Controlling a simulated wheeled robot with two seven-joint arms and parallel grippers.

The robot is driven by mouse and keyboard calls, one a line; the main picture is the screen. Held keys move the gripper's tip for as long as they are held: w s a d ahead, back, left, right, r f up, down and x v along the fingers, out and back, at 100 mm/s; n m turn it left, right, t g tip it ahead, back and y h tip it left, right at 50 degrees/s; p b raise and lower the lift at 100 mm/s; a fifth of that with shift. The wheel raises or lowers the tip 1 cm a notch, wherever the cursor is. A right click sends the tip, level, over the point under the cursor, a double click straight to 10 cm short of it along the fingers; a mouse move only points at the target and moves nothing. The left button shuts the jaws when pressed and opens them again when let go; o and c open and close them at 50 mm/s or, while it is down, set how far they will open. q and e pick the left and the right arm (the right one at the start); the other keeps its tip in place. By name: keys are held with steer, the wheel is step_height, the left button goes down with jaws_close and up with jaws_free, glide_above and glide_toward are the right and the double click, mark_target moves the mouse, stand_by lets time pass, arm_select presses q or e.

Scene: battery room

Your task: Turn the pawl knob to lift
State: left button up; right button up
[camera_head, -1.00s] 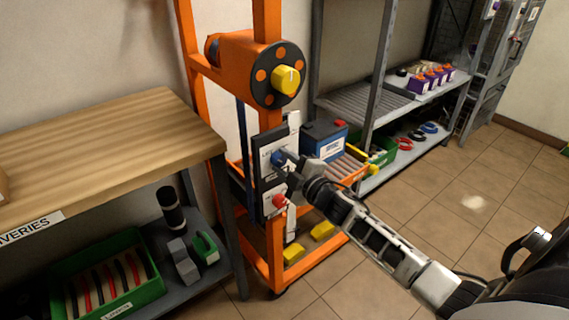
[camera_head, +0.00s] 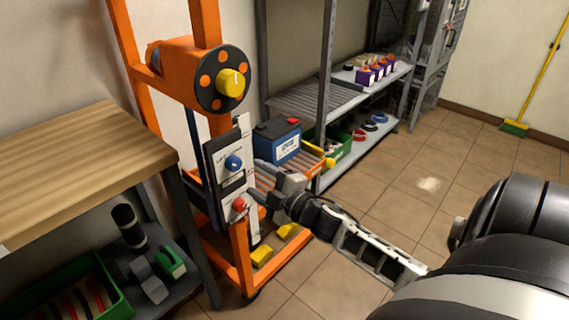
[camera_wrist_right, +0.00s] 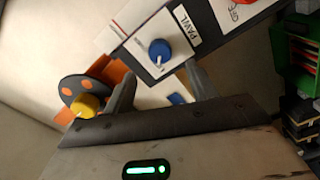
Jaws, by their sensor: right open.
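The pawl knob (camera_head: 233,162) is round and blue. It sits on a pale plate on the orange lift's upright panel. In the right wrist view the blue knob (camera_wrist_right: 159,51) shows beside the label PAWL (camera_wrist_right: 184,40), with a white pointer mark on it. My right gripper (camera_head: 262,181) is open and empty, just right of the panel and apart from the blue knob. Its two fingers (camera_wrist_right: 161,86) show in the wrist view with the knob beyond them. A red knob (camera_head: 239,204) sits lower on the panel, close to the fingers. My left gripper is not in view.
A blue battery (camera_head: 279,141) rests on rollers behind my gripper. A wooden bench (camera_head: 75,165) stands left. Shelving (camera_head: 367,94) is behind. Tiled floor (camera_head: 420,190) is open at right.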

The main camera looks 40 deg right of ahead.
steer(key=s, duration=0.8)
steer(key=shift+s+d, duration=0.25)
steer(key=shift+d, duration=0.05)
steer(key=s+a+f+m+g, duration=0.2)
steer(key=s+a+f+m, duration=0.1)
steer(key=a, duration=0.4)
steer(key=s+a+f+m+g+y, duration=0.1)
steer(key=s+a+f+m+g, duration=0.2)
steer(key=a+m, duration=0.2)
steer(key=s+a+f+m+g+y+p, duration=0.1)
steer(key=s+a+f+m+g, duration=0.1)
steer(key=a, duration=0.8)
steer(key=shift+s+f+m, duration=0.75)
steer(key=shift+s+m, duration=0.25)
steer(key=shift+s, duration=0.05)
steer(key=shift+c, duration=0.4)
